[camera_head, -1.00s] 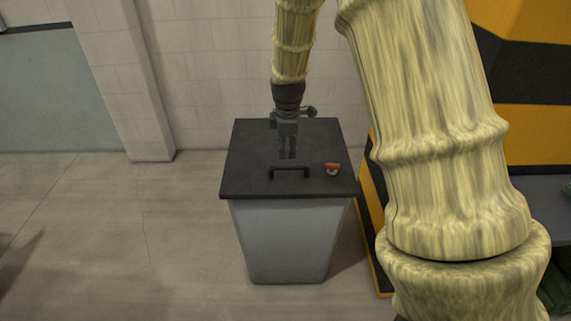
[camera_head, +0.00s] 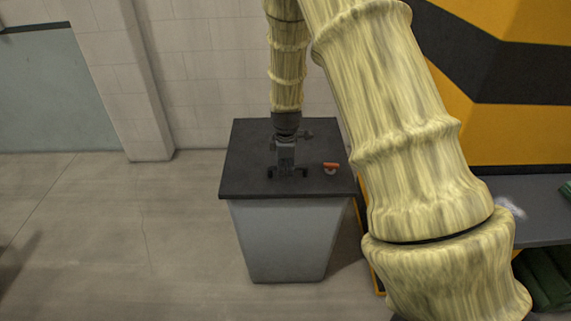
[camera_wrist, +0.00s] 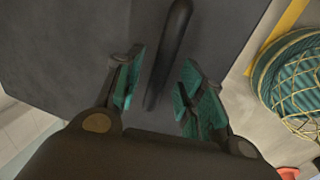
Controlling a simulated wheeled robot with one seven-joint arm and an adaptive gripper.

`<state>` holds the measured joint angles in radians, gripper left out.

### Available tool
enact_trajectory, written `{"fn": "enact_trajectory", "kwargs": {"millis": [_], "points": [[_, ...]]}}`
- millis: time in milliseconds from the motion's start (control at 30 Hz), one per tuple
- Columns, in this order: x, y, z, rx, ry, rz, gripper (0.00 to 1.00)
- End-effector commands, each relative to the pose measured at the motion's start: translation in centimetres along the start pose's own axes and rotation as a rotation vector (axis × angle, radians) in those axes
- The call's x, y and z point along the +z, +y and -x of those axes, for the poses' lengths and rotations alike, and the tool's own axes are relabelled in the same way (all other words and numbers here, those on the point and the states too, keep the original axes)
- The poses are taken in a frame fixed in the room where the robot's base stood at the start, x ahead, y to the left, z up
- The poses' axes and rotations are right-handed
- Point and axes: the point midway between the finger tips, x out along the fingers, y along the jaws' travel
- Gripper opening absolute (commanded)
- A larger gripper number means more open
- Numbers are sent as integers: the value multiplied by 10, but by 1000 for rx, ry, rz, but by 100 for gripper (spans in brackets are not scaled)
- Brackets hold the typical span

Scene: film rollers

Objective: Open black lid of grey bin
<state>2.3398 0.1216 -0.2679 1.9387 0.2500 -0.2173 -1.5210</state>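The grey bin (camera_head: 283,240) stands on the floor with its flat black lid (camera_head: 245,180) closed on top. The lid has a dark bar handle (camera_wrist: 172,45); in the head view its ends show on both sides of my fingers. My gripper (camera_head: 287,173) points down at the handle. In the wrist view, my gripper (camera_wrist: 163,82) is open, with one green-padded finger on each side of the bar. A gap shows between the bar and each finger. Whether the fingers touch the lid cannot be told.
A small orange and pale object (camera_head: 331,168) lies on the lid, right of the handle. A yellow and black striped structure (camera_head: 490,130) and a grey shelf (camera_head: 545,215) stand at the right. A tiled wall (camera_head: 210,85) is behind the bin. The floor (camera_head: 110,230) at left is clear.

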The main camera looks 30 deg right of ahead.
Motion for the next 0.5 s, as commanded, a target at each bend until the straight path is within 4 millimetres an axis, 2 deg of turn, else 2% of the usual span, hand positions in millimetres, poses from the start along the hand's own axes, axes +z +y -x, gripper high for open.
{"fn": "enact_trajectory", "kwargs": {"millis": [133, 333, 500], "points": [[0, 0, 0, 0, 0, 0, 37], [0, 0, 0, 0, 0, 0, 1], [0, 0, 0, 0, 0, 0, 0]]}}
